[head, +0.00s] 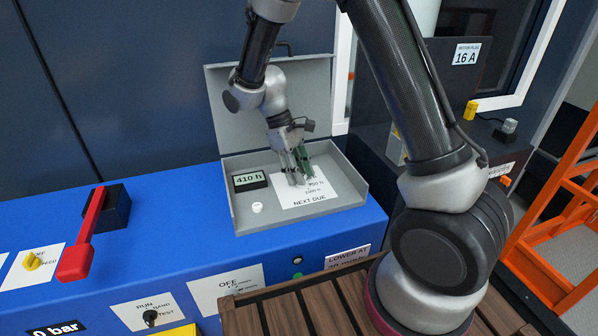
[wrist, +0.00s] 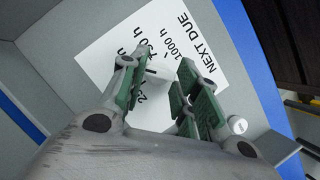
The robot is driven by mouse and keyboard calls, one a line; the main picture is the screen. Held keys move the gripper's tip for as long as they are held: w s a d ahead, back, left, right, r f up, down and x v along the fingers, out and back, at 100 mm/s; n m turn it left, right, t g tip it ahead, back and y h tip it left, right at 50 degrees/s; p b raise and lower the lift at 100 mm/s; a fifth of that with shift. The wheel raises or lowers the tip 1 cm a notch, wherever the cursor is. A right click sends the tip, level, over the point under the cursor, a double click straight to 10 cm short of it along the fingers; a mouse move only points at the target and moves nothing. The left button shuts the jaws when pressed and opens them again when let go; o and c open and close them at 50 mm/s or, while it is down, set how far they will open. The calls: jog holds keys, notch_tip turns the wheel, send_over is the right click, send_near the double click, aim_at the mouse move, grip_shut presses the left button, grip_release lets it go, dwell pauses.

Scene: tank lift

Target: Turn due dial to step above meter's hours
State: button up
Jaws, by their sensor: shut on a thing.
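The hour meter (head: 250,181) reads 410 h at the left inside an open grey box. Beside it lies a white plate (head: 318,197) marked NEXT DUE, with hour steps around its dial. The plate also shows in the wrist view (wrist: 205,35), where 1000 h is readable and other step labels are partly covered. My gripper (head: 299,178) reaches down over the plate, its green-padded fingers (wrist: 158,82) on either side of the dial's place. It is shut on the due dial, which the fingers mostly hide. I cannot tell which step the dial points to.
A small white button (head: 257,207) sits below the meter. The box's raised lid (head: 240,110) stands behind my gripper, and its low walls surround the plate. A red lever (head: 82,240) and other switches are on the blue panel to the left.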

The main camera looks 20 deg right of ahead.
jog(key=o, duration=1)
